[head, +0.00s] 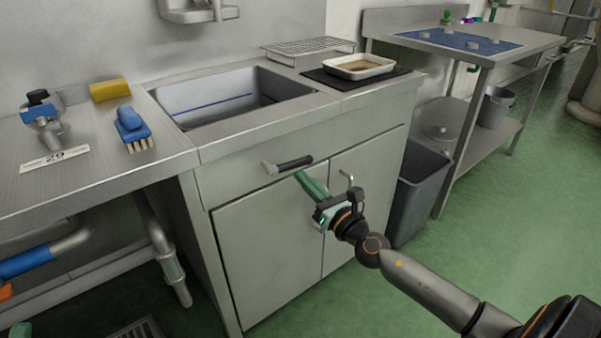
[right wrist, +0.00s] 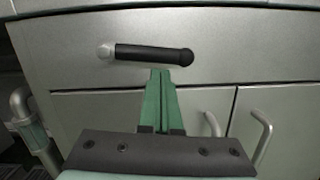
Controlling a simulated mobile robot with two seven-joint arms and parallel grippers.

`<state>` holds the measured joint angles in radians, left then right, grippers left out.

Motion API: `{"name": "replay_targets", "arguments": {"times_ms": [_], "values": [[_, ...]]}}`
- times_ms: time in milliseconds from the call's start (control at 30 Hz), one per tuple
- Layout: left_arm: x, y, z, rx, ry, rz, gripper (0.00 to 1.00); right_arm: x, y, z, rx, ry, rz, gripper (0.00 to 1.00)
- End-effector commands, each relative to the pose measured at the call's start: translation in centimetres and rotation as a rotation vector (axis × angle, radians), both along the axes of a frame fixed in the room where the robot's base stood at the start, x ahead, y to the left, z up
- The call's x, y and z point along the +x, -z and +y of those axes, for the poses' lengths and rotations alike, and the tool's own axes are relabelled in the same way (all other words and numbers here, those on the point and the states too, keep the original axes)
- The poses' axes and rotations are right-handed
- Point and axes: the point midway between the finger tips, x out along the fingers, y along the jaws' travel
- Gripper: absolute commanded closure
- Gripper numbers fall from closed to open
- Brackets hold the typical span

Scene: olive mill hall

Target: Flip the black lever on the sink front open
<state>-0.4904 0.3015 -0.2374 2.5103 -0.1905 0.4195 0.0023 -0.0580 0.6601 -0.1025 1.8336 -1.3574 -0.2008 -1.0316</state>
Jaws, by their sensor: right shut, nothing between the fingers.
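The black lever (head: 294,163) lies almost level on the sink front (head: 232,172), with a pale metal pivot at its left end. In the right wrist view the lever (right wrist: 152,54) runs sideways across the panel, its rounded black end to the right. My right gripper (head: 302,176) is shut and empty, its green fingers pointing at the panel just below the lever's right part. In the right wrist view its fingertips (right wrist: 160,74) show right under the lever; I cannot tell whether they touch it. My left gripper is not in view.
Below the lever are two cabinet doors with metal handles (head: 347,178). The sink basin (head: 225,95) is above. A grey bin (head: 417,195) stands right of the cabinet. A blue brush (head: 131,125) and yellow sponge (head: 110,90) lie on the left counter. Green floor at right is free.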

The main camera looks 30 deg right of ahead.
Motion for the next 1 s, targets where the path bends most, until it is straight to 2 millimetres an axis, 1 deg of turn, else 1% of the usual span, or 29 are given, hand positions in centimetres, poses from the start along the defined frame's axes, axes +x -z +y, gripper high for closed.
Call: {"name": "replay_targets", "arguments": {"times_ms": [100, 300, 600, 667, 733, 800, 900, 1000], "values": [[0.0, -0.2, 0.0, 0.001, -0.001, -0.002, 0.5, 1.1, -0.2, 0.1, 0.0, 0.0, -0.001, 1.0], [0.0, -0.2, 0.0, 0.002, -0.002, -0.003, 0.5, 1.7, -0.3, 0.1, 0.001, 0.0, 0.001, 1.0], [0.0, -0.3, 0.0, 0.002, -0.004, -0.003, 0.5, 1.7, -0.3, 0.1, 0.0, -0.001, 0.001, 1.0], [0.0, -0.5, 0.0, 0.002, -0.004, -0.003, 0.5, 1.7, -0.6, 0.1, -0.012, -0.001, 0.0, 1.0], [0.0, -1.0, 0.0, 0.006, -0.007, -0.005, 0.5, 1.5, -1.3, -0.1, -0.048, -0.001, -0.004, 1.0], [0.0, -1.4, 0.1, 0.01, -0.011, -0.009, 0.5, 1.4, -2.1, -0.3, -0.11, -0.001, -0.009, 1.0], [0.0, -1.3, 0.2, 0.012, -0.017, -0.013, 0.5, 1.4, -2.2, -0.4, -0.159, 0.0, -0.013, 1.0], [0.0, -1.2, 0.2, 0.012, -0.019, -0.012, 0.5, 1.4, -2.2, -0.4, -0.157, 0.001, -0.016, 1.0]]}}
